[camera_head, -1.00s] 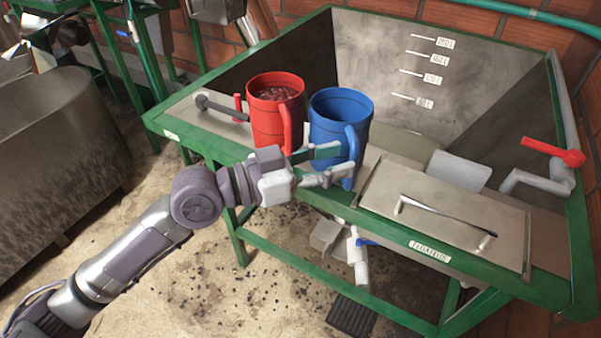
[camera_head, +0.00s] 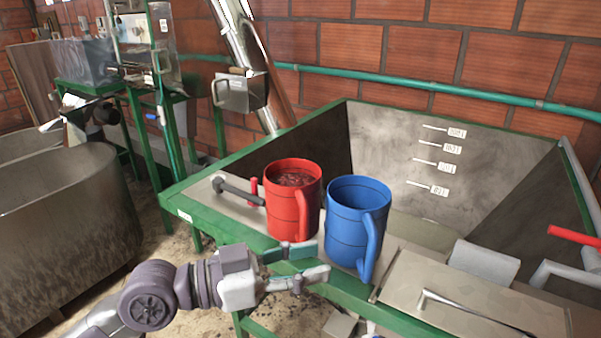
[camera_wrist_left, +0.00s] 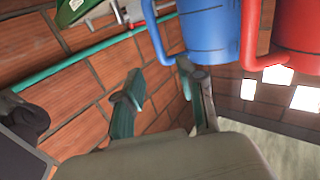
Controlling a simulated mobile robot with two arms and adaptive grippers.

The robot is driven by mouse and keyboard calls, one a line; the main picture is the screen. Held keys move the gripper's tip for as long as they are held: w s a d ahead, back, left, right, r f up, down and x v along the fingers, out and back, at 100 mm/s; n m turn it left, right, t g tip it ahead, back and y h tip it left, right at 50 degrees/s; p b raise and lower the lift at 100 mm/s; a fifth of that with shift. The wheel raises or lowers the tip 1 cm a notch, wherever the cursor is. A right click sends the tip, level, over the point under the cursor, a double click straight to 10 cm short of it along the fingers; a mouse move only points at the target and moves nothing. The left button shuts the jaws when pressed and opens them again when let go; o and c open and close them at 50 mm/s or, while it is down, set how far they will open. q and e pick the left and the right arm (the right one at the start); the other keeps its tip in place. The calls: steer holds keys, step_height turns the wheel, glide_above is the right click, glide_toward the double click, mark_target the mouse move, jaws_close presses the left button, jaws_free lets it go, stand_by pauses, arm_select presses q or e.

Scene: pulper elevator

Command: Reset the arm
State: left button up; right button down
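My left gripper (camera_head: 321,259) is open and empty in the head view. It shows in front of the hopper's green front edge, below the red mug and left of the blue mug, with its fingertips pointing right. In the left wrist view my left gripper (camera_wrist_left: 156,84) has its two fingers apart with nothing between them. The blue mug (camera_head: 343,222) stands upright on the hopper's front ledge, and it also shows in the left wrist view (camera_wrist_left: 205,30). My right gripper is not in view.
The red mug (camera_head: 282,207), filled with reddish cherries, stands left of the blue mug. A metal hopper with volume marks (camera_head: 440,162) lies behind. A handled lid (camera_head: 470,300) is at right. A metal tank (camera_head: 65,225) stands at left. Brick wall (camera_head: 400,55) closes the back.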

arm_select(q)
steer(key=s+a+f+n+t+y, duration=0.1)
steer(key=s+a+f+n+y, duration=0.2)
steer(key=f, duration=0.7)
steer(key=s+a+f+n+t+y, duration=0.1)
steer(key=a+f+n+y, duration=0.4)
steer(key=f, duration=0.6)
steer(key=s+a+f+n+g+y, duration=0.45)
steer(key=s+a+f+y, duration=0.55)
steer(key=s+a, duration=0.35)
step_height(320, 180, down, 28)
steer(key=s+h, duration=0.1)
steer(key=s+a+f+g, duration=0.1)
steer(key=s+a+f, duration=0.2)
steer(key=s+f, duration=1.2)
steer(key=shift+s+a+f+g, duration=0.2)
steer(key=shift+s+f+g, duration=0.15)
steer(key=shift+s, duration=0.45)
